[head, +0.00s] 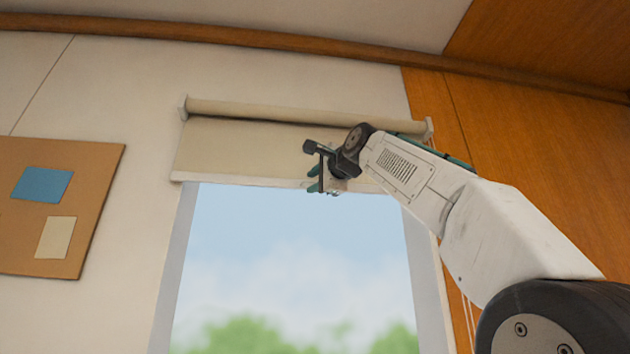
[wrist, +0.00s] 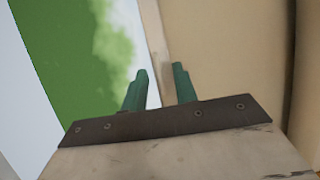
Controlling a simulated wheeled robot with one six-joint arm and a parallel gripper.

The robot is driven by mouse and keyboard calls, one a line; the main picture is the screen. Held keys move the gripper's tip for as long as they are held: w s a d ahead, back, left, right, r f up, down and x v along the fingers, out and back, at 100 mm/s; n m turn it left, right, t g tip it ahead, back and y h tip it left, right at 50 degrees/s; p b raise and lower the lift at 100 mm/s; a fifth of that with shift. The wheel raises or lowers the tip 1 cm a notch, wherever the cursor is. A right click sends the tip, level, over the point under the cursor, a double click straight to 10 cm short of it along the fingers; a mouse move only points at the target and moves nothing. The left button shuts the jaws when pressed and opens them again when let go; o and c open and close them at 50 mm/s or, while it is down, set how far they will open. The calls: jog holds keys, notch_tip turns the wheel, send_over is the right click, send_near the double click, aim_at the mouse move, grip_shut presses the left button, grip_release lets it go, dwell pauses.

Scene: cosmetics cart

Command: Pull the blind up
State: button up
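The cream blind (head: 235,150) hangs a short way below its roller, over the top of the window. Its lower edge bar (head: 240,183) is level across the opening. My gripper (head: 314,178) is at this bar, near its middle, with its green fingers apart. In the wrist view the blind (wrist: 225,60) fills the right side, and its bar (wrist: 158,45) runs between the two fingertips (wrist: 160,78). A bright sliver shows between the left finger and the bar, so the fingers do not look closed on it. A small knob (head: 335,193) hangs under the bar, partly beside my gripper.
The roller (head: 270,112) sits between brackets above the window. The window (head: 290,260) below is clear, with sky and greenery. A cork board (head: 95,190) with two papers hangs at left. Thin cords (head: 468,315) hang at right, and wooden panelling (head: 560,150) covers the right wall.

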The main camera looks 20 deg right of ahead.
jog(key=v, duration=0.7)
jog(key=shift+s, duration=0.35)
jog(key=shift+d+f, duration=0.1)
